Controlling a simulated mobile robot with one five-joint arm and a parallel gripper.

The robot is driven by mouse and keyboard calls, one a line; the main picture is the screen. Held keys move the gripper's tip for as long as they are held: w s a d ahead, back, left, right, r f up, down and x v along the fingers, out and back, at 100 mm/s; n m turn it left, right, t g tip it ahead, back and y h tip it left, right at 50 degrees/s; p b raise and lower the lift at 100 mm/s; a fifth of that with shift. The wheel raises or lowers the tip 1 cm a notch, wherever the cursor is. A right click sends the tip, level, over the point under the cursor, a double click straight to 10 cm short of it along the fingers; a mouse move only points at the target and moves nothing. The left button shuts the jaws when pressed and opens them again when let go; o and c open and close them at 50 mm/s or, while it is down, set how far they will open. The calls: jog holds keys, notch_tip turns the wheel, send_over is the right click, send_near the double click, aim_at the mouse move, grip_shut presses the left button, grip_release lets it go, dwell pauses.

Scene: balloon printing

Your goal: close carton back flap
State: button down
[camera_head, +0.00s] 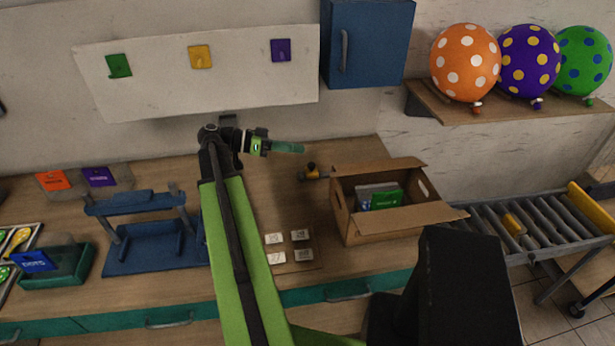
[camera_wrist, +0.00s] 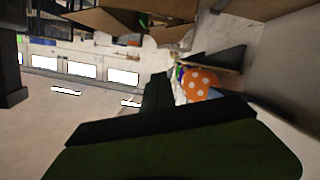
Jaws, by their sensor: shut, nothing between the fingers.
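The brown carton (camera_head: 345,213) stands open on the wooden bench, right of centre in the head view. Its back flap (camera_head: 378,166) shows as a strip along the rear edge and does not cover the opening. Its front flap (camera_head: 405,217) is folded outward toward me. Inside are a green packet (camera_head: 387,200) and a grey one. My gripper (camera_head: 302,148) is shut and empty, to the left of and behind the carton, apart from it, fingers pointing right. In the wrist view, brown carton panels (camera_wrist: 100,22) show at the top left, partly cut off.
A small yellow-and-black item (camera_head: 312,171) lies left of the carton. Several white tiles (camera_head: 275,239) lie in front. A roller conveyor (camera_head: 520,225) stands to the right. A blue cabinet (camera_head: 367,42) and a balloon shelf (camera_head: 500,108) hang on the wall above.

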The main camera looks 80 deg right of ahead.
jog(key=s+d+f+b, duration=0.1)
jog(key=s+f+b, duration=0.5)
jog(key=s, duration=0.3)
jog(key=shift+d+f, duration=0.3)
jog(key=shift+f, duration=0.3)
